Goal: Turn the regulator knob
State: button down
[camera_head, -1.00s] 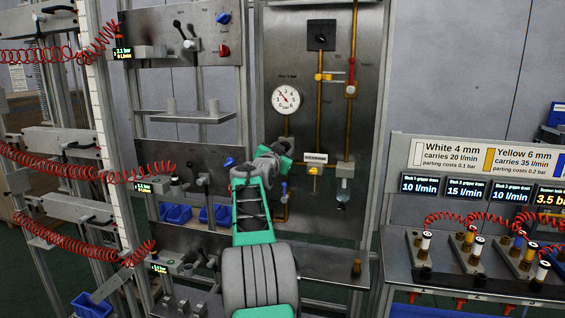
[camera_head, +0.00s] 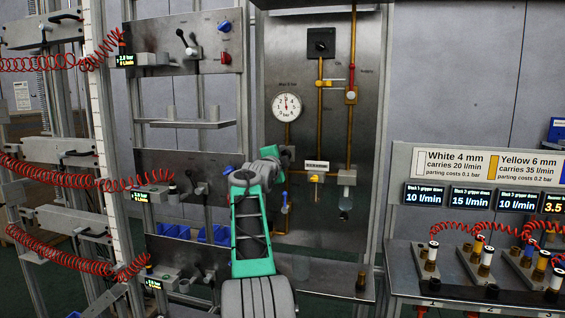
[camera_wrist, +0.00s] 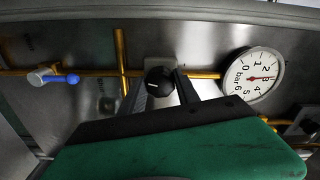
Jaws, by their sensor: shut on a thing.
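The regulator knob (camera_wrist: 158,80) is round and black with a white mark, near the middle of the wrist view. My gripper (camera_wrist: 164,88) is shut on it, with one finger on each side. In the head view my arm reaches the panel just below the gauge, and my wrist mostly hides the knob and fingertips. The round white pressure gauge (camera_head: 287,106) is above my wrist there, its needle pointing about straight up. The gauge also shows in the wrist view (camera_wrist: 252,76), its red needle pointing right, near the 3.
Brass pipes (camera_head: 319,130) run up the steel panel (camera_head: 270,60). A blue-handled valve (camera_wrist: 72,79) is left of the knob in the wrist view. A bench with fittings and red coiled hoses (camera_head: 455,235) stands at the right. Racks with red hoses (camera_head: 60,180) stand at the left.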

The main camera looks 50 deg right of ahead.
jog(key=shift+m, duration=0.8)
jog(key=c, duration=0.9)
grip_release()
jog(key=shift+b, duration=0.35)
jog(key=b+v, duration=0.3)
jog(key=v, duration=0.4)
jog(key=shift+s+a+b, duration=0.2)
jog(key=shift+a+b, duration=0.1)
jog(key=shift+a, duration=0.05)
